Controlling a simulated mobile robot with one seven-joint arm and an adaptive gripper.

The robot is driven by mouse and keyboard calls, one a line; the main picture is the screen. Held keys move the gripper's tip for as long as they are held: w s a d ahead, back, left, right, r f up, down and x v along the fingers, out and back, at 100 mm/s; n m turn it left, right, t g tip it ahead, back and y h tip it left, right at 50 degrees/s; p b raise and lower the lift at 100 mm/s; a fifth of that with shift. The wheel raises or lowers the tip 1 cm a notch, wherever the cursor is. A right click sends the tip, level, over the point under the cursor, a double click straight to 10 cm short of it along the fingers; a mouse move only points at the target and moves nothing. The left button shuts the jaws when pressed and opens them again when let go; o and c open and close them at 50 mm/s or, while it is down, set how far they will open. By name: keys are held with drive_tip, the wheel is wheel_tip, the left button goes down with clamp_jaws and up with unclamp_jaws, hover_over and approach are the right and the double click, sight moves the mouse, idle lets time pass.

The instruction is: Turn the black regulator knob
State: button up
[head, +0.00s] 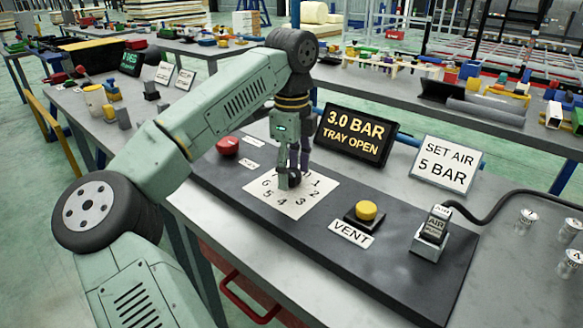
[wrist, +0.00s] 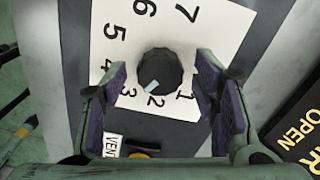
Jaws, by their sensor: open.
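The black regulator knob (wrist: 160,70) stands on a white dial card (wrist: 113,62) with printed numbers. A pale pointer mark on the knob lies on its side toward the 2 and 3. My gripper (wrist: 160,78) is open, with one purple-padded finger on each side of the knob. Gaps show between pads and knob, so they look apart. In the head view my gripper (head: 290,177) points down over the dial card (head: 312,204), largely hiding the knob. A display (head: 353,135) reads "3.0 BAR TRAY OPEN". A sign (head: 445,164) reads "SET AIR 5 BAR".
A yellow button (head: 366,210) labelled VENT sits right of the dial. A red button (head: 228,145) is to the left. An AIR connector (head: 435,225) with a black hose stands further right. The dark panel between them is mostly clear.

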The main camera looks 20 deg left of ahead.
drive_tip(key=c, duration=1.2)
drive_tip(key=shift+o, duration=0.2)
